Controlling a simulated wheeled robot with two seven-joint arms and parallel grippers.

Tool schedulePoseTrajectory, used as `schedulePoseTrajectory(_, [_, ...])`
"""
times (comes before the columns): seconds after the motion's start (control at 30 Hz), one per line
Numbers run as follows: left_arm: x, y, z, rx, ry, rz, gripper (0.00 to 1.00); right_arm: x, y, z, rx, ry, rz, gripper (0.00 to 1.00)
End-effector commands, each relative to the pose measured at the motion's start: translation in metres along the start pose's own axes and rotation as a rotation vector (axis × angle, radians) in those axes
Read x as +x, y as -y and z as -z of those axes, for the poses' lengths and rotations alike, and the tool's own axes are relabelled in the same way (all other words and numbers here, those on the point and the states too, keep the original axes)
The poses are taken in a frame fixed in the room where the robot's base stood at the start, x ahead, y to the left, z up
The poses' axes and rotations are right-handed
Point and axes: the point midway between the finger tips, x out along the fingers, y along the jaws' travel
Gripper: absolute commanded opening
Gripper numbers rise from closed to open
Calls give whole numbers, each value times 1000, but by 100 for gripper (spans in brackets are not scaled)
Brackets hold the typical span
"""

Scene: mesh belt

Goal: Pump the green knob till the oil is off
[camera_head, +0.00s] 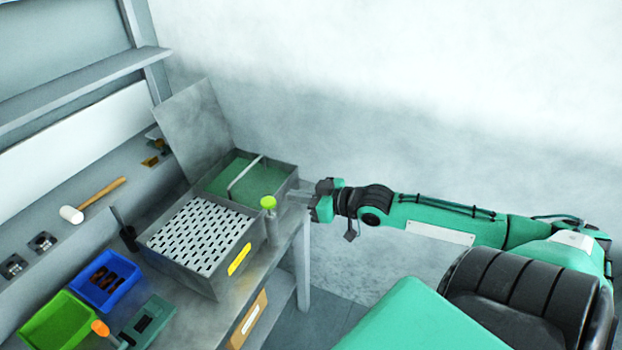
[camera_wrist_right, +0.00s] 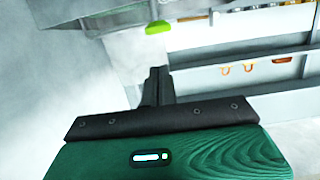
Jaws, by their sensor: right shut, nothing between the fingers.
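The green knob (camera_head: 268,202) tops a grey cylinder at the front right corner of a grey metal tank (camera_head: 240,277) on the workbench. In the right wrist view the green knob (camera_wrist_right: 158,27) shows near the top, beyond the fingertips. My right gripper (camera_head: 290,196) reaches in from the right, just beside the knob. Its fingers are together with nothing between them, and they also show in the right wrist view (camera_wrist_right: 158,76). The tank has a perforated white plate (camera_head: 200,235) and a green-bottomed bay (camera_head: 232,178). My left gripper is not in view.
A raised lid (camera_head: 192,125) stands behind the tank. A mallet (camera_head: 92,200), a blue bin (camera_head: 105,280), a green bin (camera_head: 58,322) and an orange-knobbed tool (camera_head: 103,330) lie to the left. Open floor (camera_head: 335,270) lies right of the bench.

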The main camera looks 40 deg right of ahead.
Motion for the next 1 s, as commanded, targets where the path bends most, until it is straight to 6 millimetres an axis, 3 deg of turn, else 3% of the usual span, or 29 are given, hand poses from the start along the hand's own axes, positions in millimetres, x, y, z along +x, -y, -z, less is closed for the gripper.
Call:
schedulePoseTrajectory(0.43, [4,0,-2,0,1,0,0,-29,0,-1,1,3,1,0])
schedulePoseTrajectory(1.0, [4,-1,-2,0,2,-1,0,-34,0,1,0,0,1,0])
